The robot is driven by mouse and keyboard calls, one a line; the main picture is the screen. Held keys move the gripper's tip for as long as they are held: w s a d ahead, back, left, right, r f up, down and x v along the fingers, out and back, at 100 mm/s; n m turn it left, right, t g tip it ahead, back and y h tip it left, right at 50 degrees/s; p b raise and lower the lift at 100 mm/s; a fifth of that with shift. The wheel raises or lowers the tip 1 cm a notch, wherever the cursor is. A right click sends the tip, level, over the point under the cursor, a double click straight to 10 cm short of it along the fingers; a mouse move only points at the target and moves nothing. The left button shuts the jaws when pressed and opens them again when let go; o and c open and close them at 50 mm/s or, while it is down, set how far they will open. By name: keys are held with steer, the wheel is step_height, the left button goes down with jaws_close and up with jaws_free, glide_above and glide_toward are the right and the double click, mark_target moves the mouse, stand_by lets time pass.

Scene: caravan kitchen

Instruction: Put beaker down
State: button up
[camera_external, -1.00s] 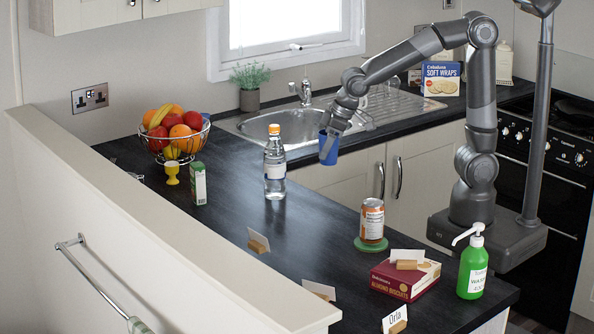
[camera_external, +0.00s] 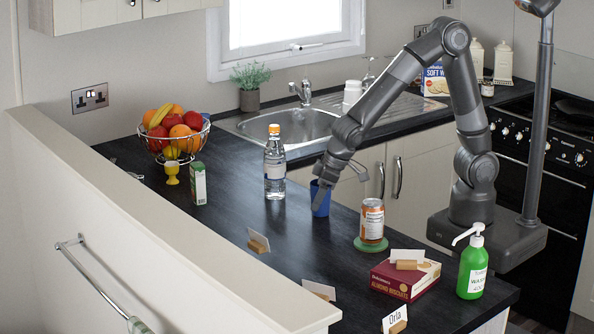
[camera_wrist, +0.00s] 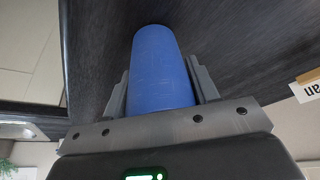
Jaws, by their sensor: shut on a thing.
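The blue beaker (camera_external: 320,199) is at the dark worktop (camera_external: 230,215), between the water bottle (camera_external: 275,163) and the orange can (camera_external: 372,221). My gripper (camera_external: 319,188) is shut on the beaker from above and behind, and partly hides it in the outside view. In the wrist view the beaker (camera_wrist: 160,68) lies between the two fingers of my gripper (camera_wrist: 160,88). The beaker looks upright and at or very near the worktop surface; I cannot tell whether it touches.
The can stands on a green coaster (camera_external: 371,245). A biscuit box (camera_external: 404,278), a green soap bottle (camera_external: 472,262) and several card holders (camera_external: 258,241) are nearer the front. A fruit bowl (camera_external: 174,140) stands at the left.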

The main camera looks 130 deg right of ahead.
steer(key=shift+f, duration=0.15)
steer(key=o, duration=1)
steer(key=v, duration=1.1)
steer(key=shift+s+a+r+n+t+y, duration=0.5)
steer(key=shift+s+a+r+n, duration=0.75)
steer(key=shift+s+a, duration=1.75)
steer(key=shift+s+a+r+n+t+y, duration=0.3)
steer(key=shift+s+a+r+n+y, duration=0.3)
steer(key=shift+s+a+n, duration=1.8)
steer(key=shift+s+a+r+n+t+y, duration=0.45)
steer(key=shift+s+a+r+n, duration=0.5)
steer(key=shift+s+a, duration=2.7)
steer(key=shift+s+d, duration=0.75)
steer(key=shift+d, duration=0.05)
